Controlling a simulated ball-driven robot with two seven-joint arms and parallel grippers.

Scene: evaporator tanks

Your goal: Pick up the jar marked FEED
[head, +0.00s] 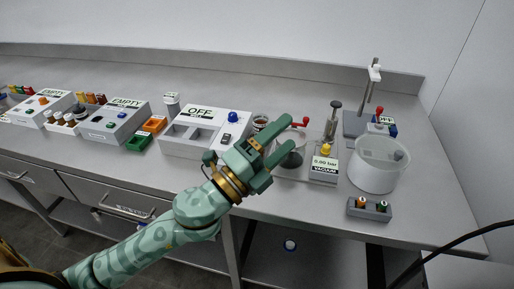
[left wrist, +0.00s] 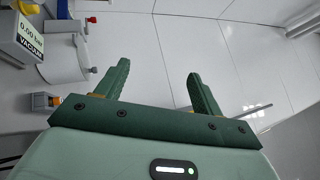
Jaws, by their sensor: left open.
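A small white jar (head: 172,106) with a label on top stands behind the trays left of the OFF box; its label is too small to read. Another jar (head: 260,122) with dark contents stands right of the OFF box, partly hidden by my left gripper. I cannot read FEED on either. My left gripper (head: 296,124) is open and empty, raised over the front of the bench, its fingers pointing up and right in the head view. My right gripper is not in view.
The OFF box (head: 190,151) and two EMPTY boxes (head: 124,107) (head: 60,101) line the bench (head: 445,200). Right of my gripper are the VACUUM gauge (head: 323,169), a clear round tub (head: 375,170), a stand (head: 366,90) and a small grey block (head: 369,212). The right front corner is free.

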